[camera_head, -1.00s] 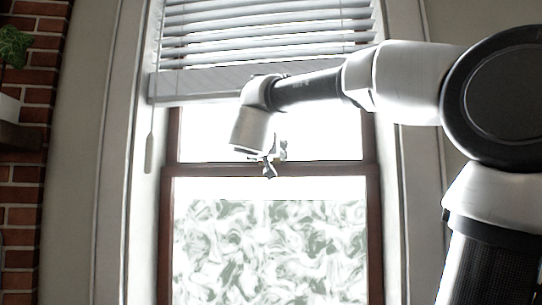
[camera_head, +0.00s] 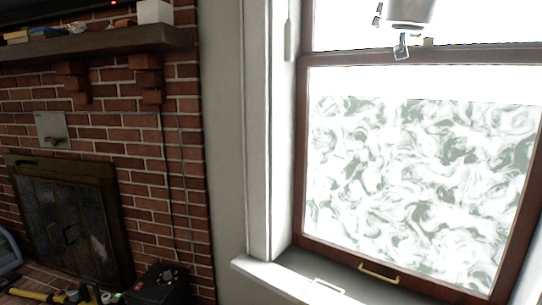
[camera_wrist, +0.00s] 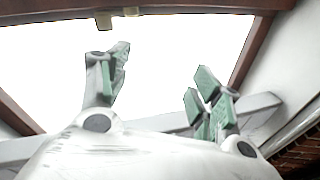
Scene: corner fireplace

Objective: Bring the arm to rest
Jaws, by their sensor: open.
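My gripper (camera_head: 390,31) shows at the top of the head view, in front of the window's middle rail. Only its lower end and fingers are in that view; the rest of my arm is cut off by the top edge. In the wrist view my gripper (camera_wrist: 160,72) has its two green-padded fingers spread wide apart. Nothing is between them. Bright window glass (camera_wrist: 170,50) lies behind the fingers.
At left are a brick fireplace (camera_head: 70,215), a mantel shelf (camera_head: 95,42) with small objects, and a black box (camera_head: 160,286) below.

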